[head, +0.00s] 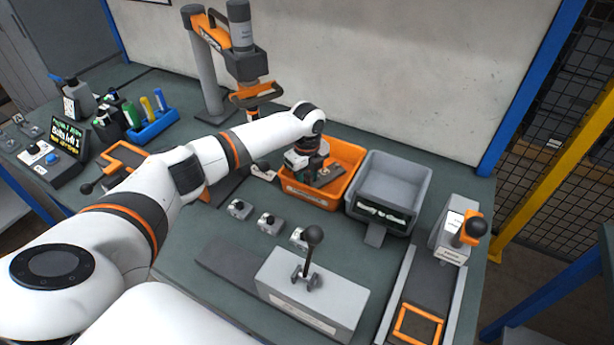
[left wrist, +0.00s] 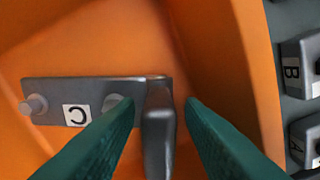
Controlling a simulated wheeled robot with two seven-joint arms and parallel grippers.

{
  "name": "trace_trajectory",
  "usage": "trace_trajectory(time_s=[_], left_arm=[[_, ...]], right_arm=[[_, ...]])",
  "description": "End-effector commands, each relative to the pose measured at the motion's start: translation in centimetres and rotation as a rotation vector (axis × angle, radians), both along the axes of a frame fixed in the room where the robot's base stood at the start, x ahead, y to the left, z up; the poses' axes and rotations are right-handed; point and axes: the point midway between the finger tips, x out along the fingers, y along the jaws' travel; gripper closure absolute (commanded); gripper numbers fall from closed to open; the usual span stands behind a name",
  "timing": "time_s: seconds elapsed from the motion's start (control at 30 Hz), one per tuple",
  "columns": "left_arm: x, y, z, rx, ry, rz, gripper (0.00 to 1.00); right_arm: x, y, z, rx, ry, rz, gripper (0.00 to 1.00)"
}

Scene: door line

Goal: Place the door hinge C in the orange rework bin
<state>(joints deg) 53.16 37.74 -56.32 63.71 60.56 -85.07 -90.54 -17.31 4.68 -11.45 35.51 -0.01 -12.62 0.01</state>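The door hinge C (left wrist: 70,102) is a grey metal plate with round studs, a white C label and a dark upright barrel. In the left wrist view it is inside the orange rework bin (left wrist: 215,20), against the orange floor. The bin also shows in the head view (head: 349,157). My left gripper (head: 308,172) is down at the bin. Its two green fingers (left wrist: 162,112) stand on either side of the barrel with a visible gap at each side, so it looks open. Where the barrel's lower end sits is cut off. My right gripper is not in view.
A grey bin (head: 398,180) stands right of the orange bin. Several small grey holders (head: 270,222) line the bench in front, near a grey box with a black lever (head: 312,290). A press-like tool on a post (head: 205,75) stands behind my left arm.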

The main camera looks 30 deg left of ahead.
Motion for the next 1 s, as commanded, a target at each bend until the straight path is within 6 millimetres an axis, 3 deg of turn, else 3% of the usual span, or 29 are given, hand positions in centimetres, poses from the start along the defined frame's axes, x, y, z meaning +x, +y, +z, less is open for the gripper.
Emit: trace_trajectory(time_s=[0.27, 0.7, 1.0], left_arm=[[0.1, 0.0, 1.6, -0.001, -0.003, 0.000, 0.65], [0.1, 0.0, 10.4, 0.000, -0.003, 0.000, 0.65], [0.0, 0.0, 12.3, -0.001, -0.001, 0.001, 0.65]], right_arm=[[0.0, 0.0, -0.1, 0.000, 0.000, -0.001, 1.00], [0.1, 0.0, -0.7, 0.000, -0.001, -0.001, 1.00], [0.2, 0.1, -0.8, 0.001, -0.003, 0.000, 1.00]])
